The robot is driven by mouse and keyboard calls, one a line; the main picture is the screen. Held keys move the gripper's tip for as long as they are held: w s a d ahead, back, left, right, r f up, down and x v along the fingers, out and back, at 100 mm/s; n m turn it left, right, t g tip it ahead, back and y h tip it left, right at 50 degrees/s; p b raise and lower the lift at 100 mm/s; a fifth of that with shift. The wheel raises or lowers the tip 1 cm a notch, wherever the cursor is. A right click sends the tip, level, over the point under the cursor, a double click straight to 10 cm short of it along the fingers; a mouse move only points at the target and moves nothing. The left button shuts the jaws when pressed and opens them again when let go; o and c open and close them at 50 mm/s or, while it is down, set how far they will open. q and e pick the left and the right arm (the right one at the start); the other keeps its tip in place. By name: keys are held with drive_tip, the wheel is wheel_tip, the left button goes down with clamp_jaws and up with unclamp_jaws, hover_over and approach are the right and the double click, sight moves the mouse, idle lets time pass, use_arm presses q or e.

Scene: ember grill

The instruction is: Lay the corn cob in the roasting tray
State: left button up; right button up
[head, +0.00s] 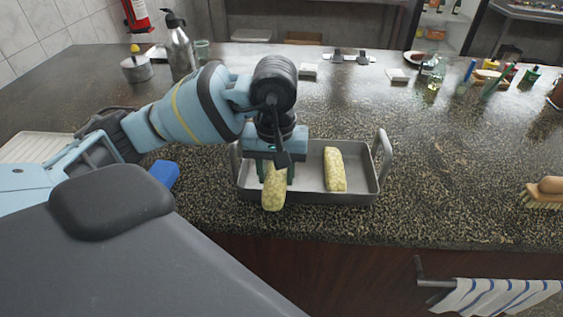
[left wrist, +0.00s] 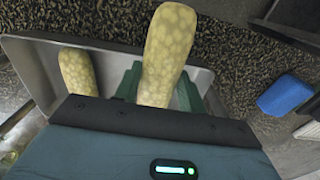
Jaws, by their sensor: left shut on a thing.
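A pale yellow corn cob (head: 273,190) is held between the fingers of my left gripper (head: 275,170), over the left part of the grey roasting tray (head: 350,198). The cob's near end sticks out past the tray's front wall. In the left wrist view the held cob (left wrist: 170,50) stands between the green fingers (left wrist: 158,90) and reaches across the tray rim (left wrist: 110,46). A second corn cob (head: 335,170) lies in the tray's right half; it also shows in the left wrist view (left wrist: 77,72). I cannot tell whether the held cob touches the tray. My right gripper is not in view.
A blue block (head: 164,174) lies left of the tray on the speckled counter. A wooden brush (head: 545,193) lies at the far right. Bottles (head: 435,74) and utensils stand at the back right. A striped towel (head: 490,297) hangs in front.

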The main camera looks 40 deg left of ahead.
use_arm(q)
drive_tip(key=w+a, duration=0.2)
drive_tip(key=w, duration=0.3)
drive_tip(key=shift+a+f, duration=0.35)
drive_tip(key=shift+a, duration=0.05)
drive_tip(key=shift+w+a, duration=0.1)
drive_tip(key=shift+w, duration=0.15)
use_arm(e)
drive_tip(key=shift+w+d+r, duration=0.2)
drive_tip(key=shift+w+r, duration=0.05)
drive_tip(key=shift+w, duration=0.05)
use_arm(q)
drive_tip(key=shift+w, duration=0.1)
drive_tip(key=shift+w+a, duration=0.25)
drive_tip(key=shift+w, duration=0.05)
wheel_tip(320, 180, down, 4)
drive_tip(key=shift+r+p, duration=0.25)
drive_tip(key=shift+p, duration=0.2)
drive_tip(key=o, duration=1.1)
drive_tip(key=shift+s, duration=0.1)
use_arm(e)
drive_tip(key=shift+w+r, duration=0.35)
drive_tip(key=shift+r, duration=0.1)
